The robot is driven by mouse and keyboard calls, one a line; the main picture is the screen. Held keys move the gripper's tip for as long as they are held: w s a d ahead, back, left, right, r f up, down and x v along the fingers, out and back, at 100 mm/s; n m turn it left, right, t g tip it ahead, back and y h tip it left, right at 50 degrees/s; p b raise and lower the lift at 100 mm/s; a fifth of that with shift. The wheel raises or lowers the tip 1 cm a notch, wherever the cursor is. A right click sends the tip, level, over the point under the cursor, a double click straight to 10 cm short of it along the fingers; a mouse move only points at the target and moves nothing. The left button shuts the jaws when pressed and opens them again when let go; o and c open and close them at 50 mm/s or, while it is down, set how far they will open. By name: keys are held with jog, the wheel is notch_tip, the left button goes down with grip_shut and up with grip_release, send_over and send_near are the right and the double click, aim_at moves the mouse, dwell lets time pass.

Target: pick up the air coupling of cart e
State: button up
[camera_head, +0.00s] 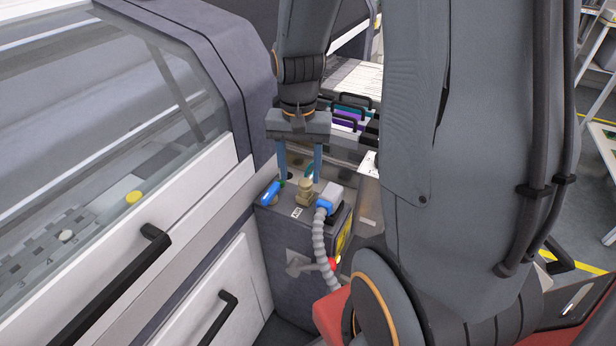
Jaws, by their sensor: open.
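My gripper (300,179) points down with its two blue-grey fingers apart, and nothing is held between them. A small brass-coloured fitting, which looks like the air coupling (305,191), stands upright on top of a dark grey box (287,238). The fingertips are close above it, one on either side in the picture. I cannot tell whether they touch it or how far they are in depth. No readable cart letter shows, so I cannot confirm that this is cart e.
A blue lever (270,193) sits left of the fitting. A blue-and-white plug (328,199) with a grey ribbed hose (319,243) is close on its right. A white machine with black handles (228,298) stands at left. Coloured cassettes (347,117) are behind.

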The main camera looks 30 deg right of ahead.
aim_at(305, 182)
jog(key=shift+w+d+r+m+p, duration=0.3)
jog(key=shift+d+m+p, duration=0.1)
jog(key=shift+d, duration=0.15)
jog(key=shift+w+d+r+m+p, duration=0.2)
jog(key=shift+d+r+m+p, duration=0.15)
jog(key=shift+d, duration=0.2)
jog(key=shift+w+d+f+m, duration=0.1)
jog(key=shift+w+d+m, duration=0.05)
jog(key=shift+d+m, duration=0.1)
jog(key=shift+f, duration=0.25)
jog(key=shift+a+f+p, duration=0.15)
jog(key=shift+f+p, duration=0.45)
jog(key=shift+f, duration=1.25)
jog(key=shift+a+f+p, duration=0.15)
jog(key=shift+f+p, duration=0.4)
jog(key=shift+f, duration=1.3)
jog(key=shift+w, duration=0.1)
grip_shut()
